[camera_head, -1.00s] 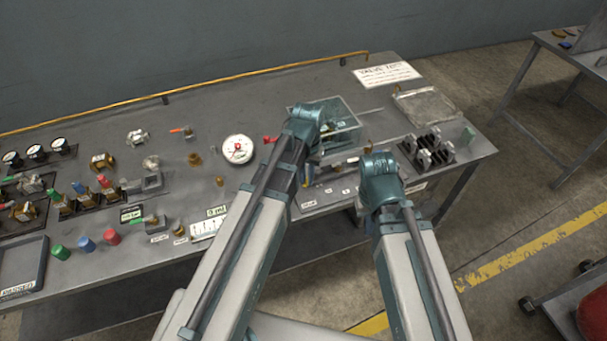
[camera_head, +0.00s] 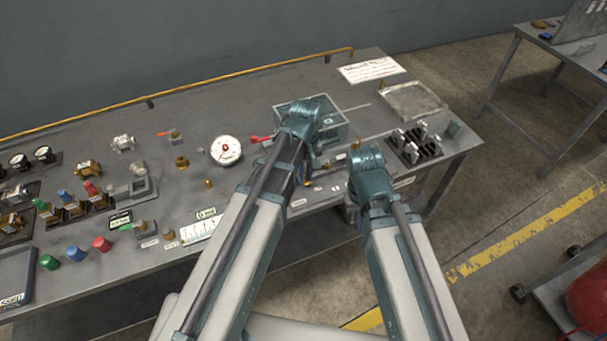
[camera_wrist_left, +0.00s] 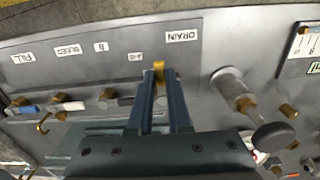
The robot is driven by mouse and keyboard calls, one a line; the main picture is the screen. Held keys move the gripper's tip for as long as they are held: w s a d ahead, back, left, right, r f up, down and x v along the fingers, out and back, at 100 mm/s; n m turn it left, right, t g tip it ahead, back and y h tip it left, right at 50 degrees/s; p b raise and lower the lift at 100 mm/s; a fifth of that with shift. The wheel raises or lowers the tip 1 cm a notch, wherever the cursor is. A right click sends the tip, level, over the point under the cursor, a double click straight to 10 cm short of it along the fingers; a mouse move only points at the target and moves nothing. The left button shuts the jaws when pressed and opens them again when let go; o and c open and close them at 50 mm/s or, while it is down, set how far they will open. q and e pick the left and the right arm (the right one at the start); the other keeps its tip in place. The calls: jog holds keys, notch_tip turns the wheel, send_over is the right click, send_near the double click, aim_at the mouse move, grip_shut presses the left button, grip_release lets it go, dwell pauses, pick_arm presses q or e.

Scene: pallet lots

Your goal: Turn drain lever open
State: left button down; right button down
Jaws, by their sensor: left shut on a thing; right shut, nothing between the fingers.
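In the left wrist view, my left gripper (camera_wrist_left: 160,95) is shut on a brass-yellow lever end, which I take to be the drain lever (camera_wrist_left: 158,66), just below the white DRAIN label (camera_wrist_left: 182,35). The fingers hide most of the lever, so its angle cannot be read. In the head view, my left arm reaches down to the bench's front edge and mostly hides that gripper. My right arm ends at a teal wrist to the right of it; its fingers are hidden.
Several smaller levers stand in a row under the FILL (camera_wrist_left: 22,57) and BLEED (camera_wrist_left: 68,50) labels. A black-knobbed metal plunger (camera_wrist_left: 235,90) stands close right of the left fingers.

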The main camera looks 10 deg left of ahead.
dwell(0.4)
pick_arm(q)
jog(key=c, duration=0.8)
grip_release()
jog(key=shift+c, duration=0.2)
jog(key=shift+r, duration=0.1)
notch_tip(320, 180, up, 14)
jog(key=p, duration=1.4)
jog(key=shift+f, duration=0.25)
